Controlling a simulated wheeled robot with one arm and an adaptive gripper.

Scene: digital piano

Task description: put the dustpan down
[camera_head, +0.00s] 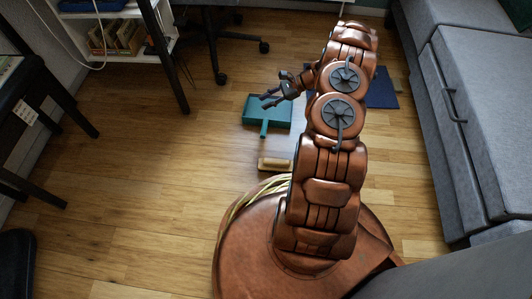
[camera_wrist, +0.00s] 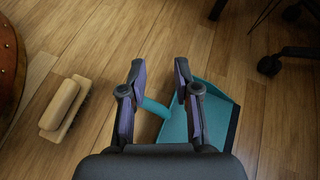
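The teal dustpan (camera_head: 284,117) appears to lie flat on the wooden floor in the head view, with its handle (camera_head: 264,130) pointing toward my base. In the wrist view the dustpan (camera_wrist: 215,88) is below and to the right, its dark lip on the far right. Its handle (camera_wrist: 153,106) shows in the gap between my fingers, partly hidden by the left finger. My gripper (camera_wrist: 158,72) is open, fingers spread, with nothing seen pinched between them. In the head view my gripper (camera_head: 268,99) is over the pan; the exact height is hard to tell.
A wooden hand brush (camera_head: 275,164) lies near my base; it also shows in the wrist view (camera_wrist: 66,105). A blue mat (camera_head: 382,92) is behind my arm. A grey sofa (camera_head: 470,110) is right, a shelf (camera_head: 115,45) and table left. Floor at left is clear.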

